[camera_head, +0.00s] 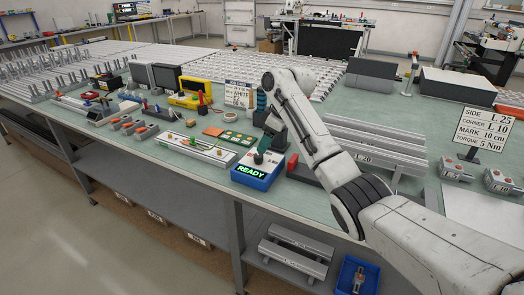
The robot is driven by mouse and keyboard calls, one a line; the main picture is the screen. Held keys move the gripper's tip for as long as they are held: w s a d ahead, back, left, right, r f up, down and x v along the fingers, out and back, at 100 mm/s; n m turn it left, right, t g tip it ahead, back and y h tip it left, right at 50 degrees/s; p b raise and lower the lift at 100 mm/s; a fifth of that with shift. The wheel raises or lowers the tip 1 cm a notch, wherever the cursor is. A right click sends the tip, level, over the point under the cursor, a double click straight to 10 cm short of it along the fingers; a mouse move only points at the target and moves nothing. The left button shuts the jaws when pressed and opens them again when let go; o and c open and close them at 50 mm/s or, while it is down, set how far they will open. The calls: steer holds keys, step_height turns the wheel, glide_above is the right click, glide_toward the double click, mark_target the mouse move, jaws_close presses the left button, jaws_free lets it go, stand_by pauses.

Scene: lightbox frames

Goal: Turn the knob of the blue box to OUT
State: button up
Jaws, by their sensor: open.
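The blue box (252,177) stands near the front edge of the green bench top, in the middle of the view. Its front carries a lit green display reading READY. My gripper (262,153) reaches down from the upper right to the top of the box, with its fingertips at or just over it. The gripper is open. The knob is hidden or too small to tell behind the fingers, so its setting cannot be read. I cannot tell whether the fingers touch it.
A white rail fixture (190,150) lies left of the box. Grey bars (375,157) and a dark red-ended block (304,173) lie to the right. A sign (480,129) stands far right. A yellow case (203,92) sits behind. The bench's front edge is close to the box.

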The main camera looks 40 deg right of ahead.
steer(key=shift+v, duration=2.25)
